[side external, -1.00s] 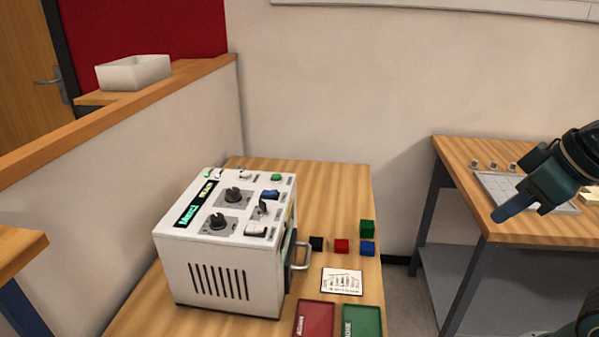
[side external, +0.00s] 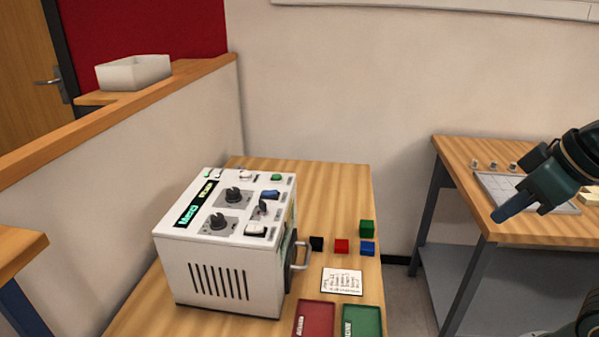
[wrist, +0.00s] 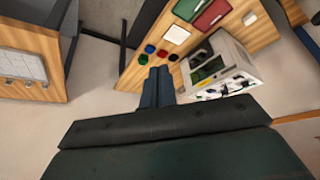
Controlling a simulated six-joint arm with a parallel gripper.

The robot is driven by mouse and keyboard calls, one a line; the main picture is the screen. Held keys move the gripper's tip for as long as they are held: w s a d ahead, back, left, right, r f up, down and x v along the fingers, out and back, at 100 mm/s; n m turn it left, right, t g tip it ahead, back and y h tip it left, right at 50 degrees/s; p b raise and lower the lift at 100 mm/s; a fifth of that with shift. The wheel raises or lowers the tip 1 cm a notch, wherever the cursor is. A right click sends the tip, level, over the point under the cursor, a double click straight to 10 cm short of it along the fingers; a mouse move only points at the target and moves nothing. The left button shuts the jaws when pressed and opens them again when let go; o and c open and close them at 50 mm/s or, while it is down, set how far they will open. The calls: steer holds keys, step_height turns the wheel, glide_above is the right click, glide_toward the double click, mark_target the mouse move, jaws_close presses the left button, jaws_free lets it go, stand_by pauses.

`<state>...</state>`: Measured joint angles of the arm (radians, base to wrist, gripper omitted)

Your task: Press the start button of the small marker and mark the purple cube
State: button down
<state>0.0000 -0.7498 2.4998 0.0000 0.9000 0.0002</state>
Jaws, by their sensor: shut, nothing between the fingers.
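The small marker (side external: 222,270) is a white box machine on the wooden table at the left. Its top has a lit display, dark knobs and several buttons. A green button (side external: 277,177) sits at the top's far right corner. A grey handle (side external: 301,256) sticks out from the marker's right-hand face. The marker also shows in the wrist view (wrist: 236,56), with a dark window on its front. I cannot make out a purple cube. My gripper (side external: 499,217) is shut and empty, pointing down-left, well right of the marker. Its fingers show in the wrist view (wrist: 157,74).
Black (side external: 317,243), red (side external: 341,246), blue (side external: 367,248) and green (side external: 367,228) cubes stand right of the marker. A white card (side external: 342,282), red tray (side external: 314,318) and green tray (side external: 362,321) lie nearer. Another table (side external: 520,235) holds a light panel. A gap separates the tables.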

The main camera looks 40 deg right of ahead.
steer(key=shift+w+r, duration=0.1)
steer(key=w+a+r+m+t, duration=0.15)
steer(key=w+r, duration=0.35)
steer(key=w, duration=0.7)
steer(key=m+t+y, duration=0.2)
steer(key=m+y, duration=0.1)
glide_above(280, 179)
steer(key=shift+f+g, duration=0.25)
steer(key=shift+f, duration=1.45)
steer(key=shift+f, duration=4.4)
